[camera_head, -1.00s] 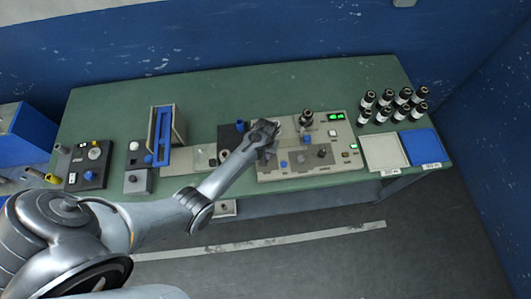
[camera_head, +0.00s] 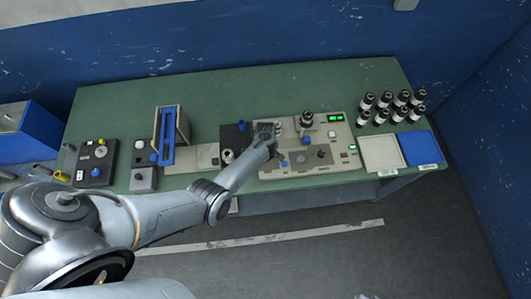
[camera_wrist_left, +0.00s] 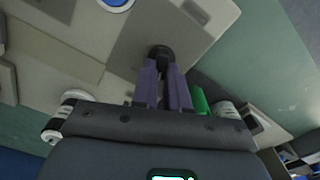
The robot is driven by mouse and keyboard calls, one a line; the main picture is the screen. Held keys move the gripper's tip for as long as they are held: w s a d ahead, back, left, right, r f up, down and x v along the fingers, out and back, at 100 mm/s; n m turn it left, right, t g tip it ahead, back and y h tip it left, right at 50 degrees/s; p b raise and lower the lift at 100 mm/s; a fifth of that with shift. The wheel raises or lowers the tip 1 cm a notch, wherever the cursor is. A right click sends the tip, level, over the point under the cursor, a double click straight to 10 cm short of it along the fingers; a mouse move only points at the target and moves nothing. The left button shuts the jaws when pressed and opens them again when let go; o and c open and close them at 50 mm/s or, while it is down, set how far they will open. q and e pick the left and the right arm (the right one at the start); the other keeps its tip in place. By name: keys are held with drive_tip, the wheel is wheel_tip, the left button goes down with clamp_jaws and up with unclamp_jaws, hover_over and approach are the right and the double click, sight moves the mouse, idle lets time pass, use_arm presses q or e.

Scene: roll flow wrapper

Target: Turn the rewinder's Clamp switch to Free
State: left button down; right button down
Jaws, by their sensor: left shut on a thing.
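The beige control panel (camera_head: 345,150) sits on the green bench, with knobs, a blue button (camera_head: 284,164) and lit green displays. My left gripper (camera_head: 268,130) is over its left edge and hides part of it. In the left wrist view, my left gripper's purple fingers (camera_wrist_left: 163,85) are close together, their tips around a small black knob (camera_wrist_left: 161,51) on a grey plate. A blue round part (camera_wrist_left: 115,3) shows at the top of that view. The knob's label and pointer cannot be read. My right gripper is in neither view.
A dark round-topped post (camera_head: 307,119) stands at the panel's back. Several black-and-white bottles (camera_head: 393,105) and a blue tray (camera_head: 421,147) are to the right. A blue-fronted frame (camera_head: 168,135) and a dark button box (camera_head: 96,163) are left. The bench's back strip is clear.

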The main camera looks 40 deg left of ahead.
use_arm(q)
drive_tip(key=shift+n, duration=0.5)
drive_tip(key=shift+s, duration=0.1)
drive_tip(key=c, duration=1.1)
unclamp_jaws()
drive_tip(key=shift+c, duration=0.2)
drive_tip(key=shift+r, duration=0.5)
wheel_tip(320, 180, up, 10)
drive_tip(key=p, duration=0.3)
